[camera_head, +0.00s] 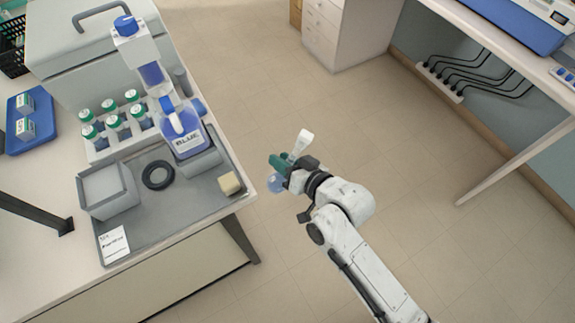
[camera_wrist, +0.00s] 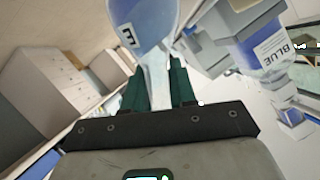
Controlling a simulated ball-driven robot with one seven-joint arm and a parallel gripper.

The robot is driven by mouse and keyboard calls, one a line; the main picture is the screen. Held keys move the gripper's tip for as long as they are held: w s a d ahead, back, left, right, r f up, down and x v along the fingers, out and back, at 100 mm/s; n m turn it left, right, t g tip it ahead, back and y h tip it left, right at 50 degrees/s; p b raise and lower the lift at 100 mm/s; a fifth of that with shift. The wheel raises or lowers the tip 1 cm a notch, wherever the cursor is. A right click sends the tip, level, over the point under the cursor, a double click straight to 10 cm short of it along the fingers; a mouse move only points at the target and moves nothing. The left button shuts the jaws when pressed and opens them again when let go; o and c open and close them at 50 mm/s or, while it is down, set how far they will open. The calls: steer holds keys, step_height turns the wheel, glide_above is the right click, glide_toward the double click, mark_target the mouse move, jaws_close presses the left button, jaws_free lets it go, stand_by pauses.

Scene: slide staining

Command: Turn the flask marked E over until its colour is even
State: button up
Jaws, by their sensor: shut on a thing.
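The flask marked E (camera_wrist: 146,22) is clear with pale blue liquid in its round body, and its white label with the E shows in the wrist view. My gripper (camera_wrist: 157,82) has green fingers shut on the flask's neck. In the head view, my gripper (camera_head: 282,163) holds the flask in the air, right of the bench's edge. There the blue body of the flask (camera_head: 276,184) is at lower left and its pale flared mouth at upper right. The flask looks tilted. The top of its body is cut off in the wrist view, so I cannot tell whether the colour is even throughout.
The bench (camera_head: 225,212) at left carries a grey tray (camera_head: 190,212), a bottle marked BLUE (camera_head: 184,130), several green-capped bottles (camera_head: 114,120), a black ring (camera_head: 158,175) and a sponge (camera_head: 229,183). The floor (camera_head: 270,80) around my gripper is clear. Another bench (camera_head: 500,60) stands at right.

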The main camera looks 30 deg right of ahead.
steer(key=n+h, duration=0.2)
steer(key=n, duration=0.1)
steer(key=shift+n+h, duration=0.3)
steer(key=shift+n, duration=0.1)
stand_by(0.5)
